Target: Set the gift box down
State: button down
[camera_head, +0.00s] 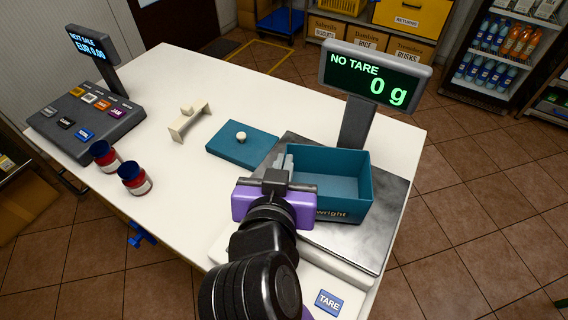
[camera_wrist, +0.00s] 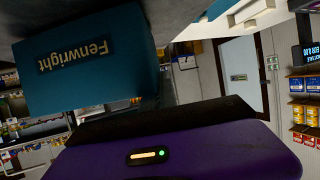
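The gift box (camera_head: 342,192) is an open, upright teal box over the metal plate of the scale (camera_head: 375,225). Its "Fenwright" label also shows upside down in the wrist view (camera_wrist: 75,54). My purple gripper (camera_head: 285,163) is at the box's left wall, its pale fingertips close together there, and appears shut on that wall. The fingertips are hidden in the wrist view. The scale display (camera_head: 376,78) reads "NO TARE" and "0 g". I cannot clearly see a gap between the box's bottom and the plate.
A teal lid (camera_head: 243,143) with a pale knob lies on the white counter left of the scale. A small cream stand (camera_head: 190,122), two red-and-blue jars (camera_head: 134,178) and a till (camera_head: 87,118) stand farther left. The counter's middle back is clear. A TARE button (camera_head: 328,302) is in front.

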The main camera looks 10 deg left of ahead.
jog(key=shift+f, duration=0.2)
jog(key=shift+f, duration=0.15)
jog(key=c, duration=1.7)
grip_release()
jog(key=shift+r, duration=0.3)
jog(key=v, duration=1.2)
jog(key=shift+a+f, duration=0.1)
jog(key=shift+f, duration=0.05)
